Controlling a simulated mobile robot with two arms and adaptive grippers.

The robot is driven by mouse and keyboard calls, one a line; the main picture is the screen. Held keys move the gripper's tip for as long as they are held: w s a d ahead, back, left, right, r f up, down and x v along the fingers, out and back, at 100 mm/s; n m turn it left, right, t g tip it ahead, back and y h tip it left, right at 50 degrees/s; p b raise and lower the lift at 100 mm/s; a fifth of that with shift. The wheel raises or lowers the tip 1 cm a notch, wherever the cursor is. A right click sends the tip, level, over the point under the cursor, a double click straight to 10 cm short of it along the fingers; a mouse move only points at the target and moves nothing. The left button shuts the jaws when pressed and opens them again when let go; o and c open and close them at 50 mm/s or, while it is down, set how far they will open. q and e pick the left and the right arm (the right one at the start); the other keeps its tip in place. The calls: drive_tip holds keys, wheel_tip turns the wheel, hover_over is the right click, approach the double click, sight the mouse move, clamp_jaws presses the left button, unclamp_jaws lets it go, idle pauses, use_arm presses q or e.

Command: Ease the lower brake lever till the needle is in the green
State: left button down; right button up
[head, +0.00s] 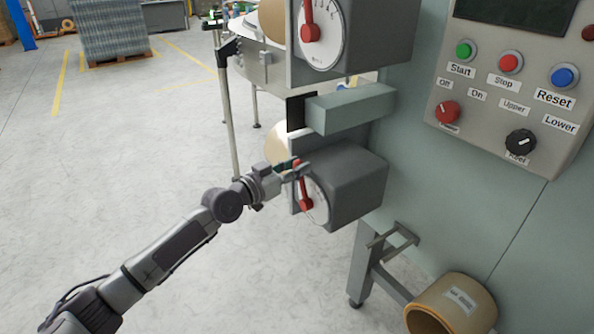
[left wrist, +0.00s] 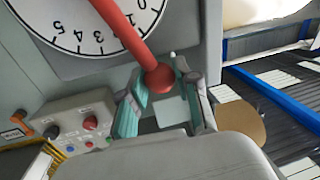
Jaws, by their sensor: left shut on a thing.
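The lower brake box is a grey housing (head: 350,185) with a white numbered dial (head: 320,205) and a red lever (head: 305,196). My left gripper (head: 298,170) is at the lever's upper end, in front of the dial. In the left wrist view the dial (left wrist: 72,30) shows numbers, and the red lever (left wrist: 128,32) runs down to a round red knob (left wrist: 160,79). The left gripper's teal-padded fingers (left wrist: 162,105) are on either side of the knob, shut on it. No needle or green zone can be made out. My right gripper is not in view.
An upper brake box (head: 370,35) with its own dial and red lever is above, with a grey block (head: 350,108) between. The control panel (head: 500,95) is at right. A cardboard roll (head: 450,305) lies at lower right.

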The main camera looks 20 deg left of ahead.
use_arm(q)
drive_tip(key=c, duration=0.8)
unclamp_jaws()
drive_tip(key=v, duration=1.2)
idle(0.3)
